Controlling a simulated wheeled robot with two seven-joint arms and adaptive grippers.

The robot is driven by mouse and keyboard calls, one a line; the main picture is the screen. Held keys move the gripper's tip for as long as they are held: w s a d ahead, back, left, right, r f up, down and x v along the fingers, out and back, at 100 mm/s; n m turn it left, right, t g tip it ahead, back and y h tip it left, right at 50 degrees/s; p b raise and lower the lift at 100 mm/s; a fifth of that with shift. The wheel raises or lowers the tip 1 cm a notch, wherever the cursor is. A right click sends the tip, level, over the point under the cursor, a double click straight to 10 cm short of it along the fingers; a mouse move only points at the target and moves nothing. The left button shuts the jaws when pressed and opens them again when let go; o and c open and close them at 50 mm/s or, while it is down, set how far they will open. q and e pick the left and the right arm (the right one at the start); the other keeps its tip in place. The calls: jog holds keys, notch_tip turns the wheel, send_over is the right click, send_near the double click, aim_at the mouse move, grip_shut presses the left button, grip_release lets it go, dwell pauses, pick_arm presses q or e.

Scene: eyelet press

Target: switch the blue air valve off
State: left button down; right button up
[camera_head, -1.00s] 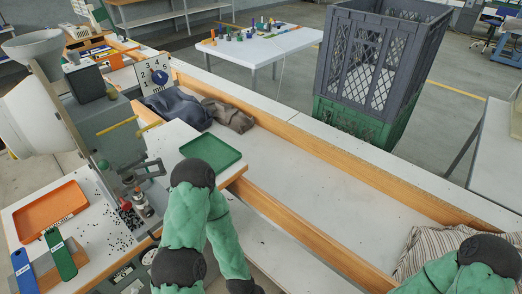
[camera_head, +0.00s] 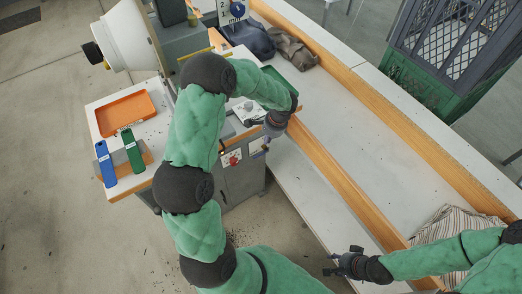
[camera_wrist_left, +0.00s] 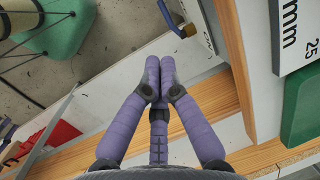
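The blue air valve shows in the left wrist view as a blue lever handle (camera_wrist_left: 171,17) on a brass fitting (camera_wrist_left: 189,31), at the top and a little right of the fingertips. The lever runs up and left from the brass end. My left gripper (camera_wrist_left: 159,62) has its purple fingers drawn together with nothing between them, apart from the lever in the picture. In the head view the left gripper (camera_head: 268,132) is at the press stand's right side; the valve is hard to make out there. My right gripper (camera_head: 336,264) is at the lower right, its fingers apart and empty.
The press stand (camera_head: 242,186) carries an orange tray (camera_head: 124,112) and blue and green strips at left. A wooden-edged bench (camera_head: 350,150) runs along the right, with dark cloths and a striped cloth (camera_head: 455,225). A green tray (camera_wrist_left: 302,105) lies near the left gripper.

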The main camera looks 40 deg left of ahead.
pick_arm(q)
jog(key=b+x, duration=0.3)
jog(key=x, duration=1.1)
jog(key=shift+a, duration=0.15)
jog(key=s+f+b, duration=0.1)
jog(key=b, duration=0.2)
jog(key=shift+f, duration=0.35)
jog(key=shift+r, duration=0.15)
